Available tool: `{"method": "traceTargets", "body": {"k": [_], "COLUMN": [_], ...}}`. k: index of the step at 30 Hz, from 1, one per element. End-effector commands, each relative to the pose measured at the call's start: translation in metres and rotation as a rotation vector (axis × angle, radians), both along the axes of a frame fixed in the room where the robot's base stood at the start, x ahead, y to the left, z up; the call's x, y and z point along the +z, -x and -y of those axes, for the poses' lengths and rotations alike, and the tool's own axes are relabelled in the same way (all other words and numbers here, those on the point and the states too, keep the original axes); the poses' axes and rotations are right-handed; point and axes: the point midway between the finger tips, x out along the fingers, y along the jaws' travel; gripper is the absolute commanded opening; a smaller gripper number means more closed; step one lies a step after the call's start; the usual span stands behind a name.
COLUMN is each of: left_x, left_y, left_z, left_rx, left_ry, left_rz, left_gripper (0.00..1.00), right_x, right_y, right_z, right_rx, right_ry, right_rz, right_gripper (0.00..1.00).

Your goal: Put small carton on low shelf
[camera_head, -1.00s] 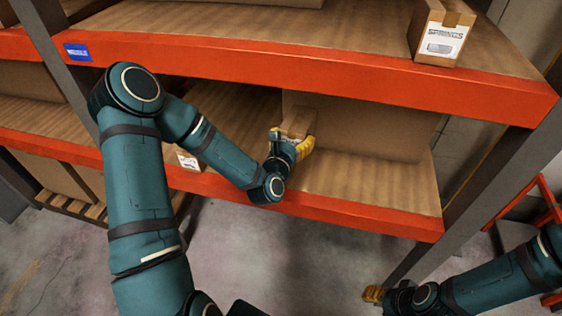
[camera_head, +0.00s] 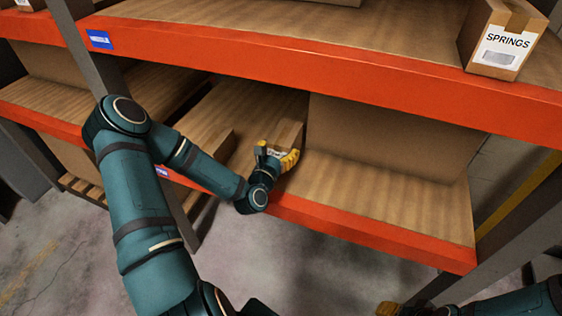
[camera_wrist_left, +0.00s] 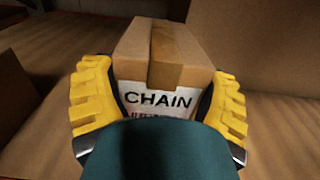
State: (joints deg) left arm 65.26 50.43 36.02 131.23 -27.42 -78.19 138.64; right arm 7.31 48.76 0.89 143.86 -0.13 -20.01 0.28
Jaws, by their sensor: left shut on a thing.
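The small carton (camera_head: 290,133) is brown with a tape strip. In the left wrist view the small carton (camera_wrist_left: 165,55) shows a white label reading CHAIN. My left gripper (camera_head: 277,159) is shut on it, with yellow fingers on both sides, also in the left wrist view (camera_wrist_left: 160,105). The carton is over the low shelf (camera_head: 390,195), just inside its orange front beam. I cannot tell whether its base touches the boards. My right gripper (camera_head: 388,309) shows only as a yellow bit at the bottom edge; its fingers are mostly hidden.
The upper shelf (camera_head: 330,68) overhangs and bears a SPRINGS carton (camera_head: 503,40). The low shelf's right front is bare. A grey post (camera_head: 82,45) stands left.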

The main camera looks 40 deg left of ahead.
Motion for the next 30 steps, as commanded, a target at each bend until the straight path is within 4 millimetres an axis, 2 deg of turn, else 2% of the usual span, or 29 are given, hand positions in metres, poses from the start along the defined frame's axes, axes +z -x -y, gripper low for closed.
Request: {"method": "traceTargets", "body": {"k": [4,10,17,18,19,30], "left_x": [-0.009,-0.036,-0.038,-0.039,-0.039,-0.038], "left_y": [-0.001,-0.001,0.0,0.0,0.0,0.005], "left_z": [0.0,0.001,0.0,0.0,0.0,0.001], "left_rx": [-0.001,-0.001,-0.001,-0.001,0.0,-0.001], "left_ry": [-0.001,0.0,0.0,0.0,0.0,0.0], "left_rz": [0.003,0.003,0.002,-0.002,-0.001,-0.001], "left_gripper": [0.33,0.33,0.33,0.93,1.0,1.0], "right_x": [-0.003,-0.01,-0.01,-0.01,-0.01,-0.009], "right_y": [-0.001,-0.002,-0.002,-0.002,-0.002,-0.002], "right_z": [0.0,0.0,0.0,0.0,0.0,0.0], "right_rx": [-0.001,-0.001,-0.001,-0.001,-0.001,-0.001], "right_ry": [0.0,0.001,0.001,0.001,0.001,0.001], "right_rz": [0.002,0.005,0.006,0.006,0.006,0.005], "right_gripper": [0.47,0.47,0.47,0.47,0.47,0.47]}}
